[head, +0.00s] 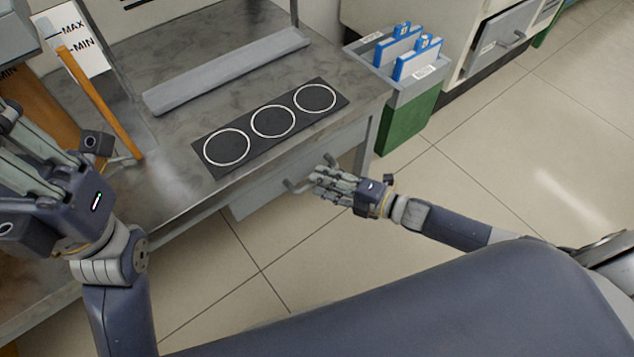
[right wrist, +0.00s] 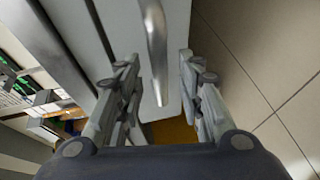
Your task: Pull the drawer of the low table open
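The low table (head: 185,70) has a grey top, and its drawer (head: 270,192) has a plain grey front under the near edge. The drawer's bar handle (head: 292,187) shows beside my right gripper (head: 322,180). In the right wrist view, the handle (right wrist: 155,45) lies between the two spread fingers of my right gripper (right wrist: 158,68), with gaps on both sides. The drawer looks shut or nearly so. My left gripper (head: 12,135) is at the left edge over the table; its fingertips are partly cut off, so its opening is unclear.
A black mat with three white rings (head: 272,121) and a grey bar-shaped block (head: 228,72) lie on the table. An orange rod (head: 100,100) leans near my left gripper. A green-and-grey bin (head: 407,118) holding blue items stands beyond the table's right end. The floor (head: 490,170) to the right is clear.

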